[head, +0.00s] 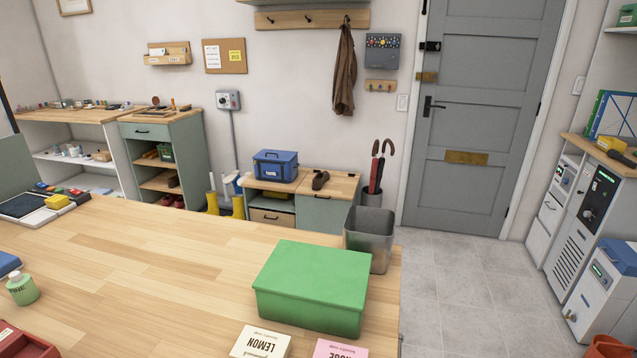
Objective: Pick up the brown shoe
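A small dark brown shoe (320,180) sits on the wooden top of a low cabinet (340,186) against the back wall. It is to the right of a blue lidded box (275,166). It is small in the head view, and its full shape is hard to make out. Nothing is seen holding it. My gripper is not in this view.
A large wooden table (150,260) fills the foreground, with a green box (311,285) at its right end. A metal bin (370,238) stands just beyond it. Umbrellas (377,165) are right of the cabinet. Tiled floor (470,290) is open toward the grey door (470,120).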

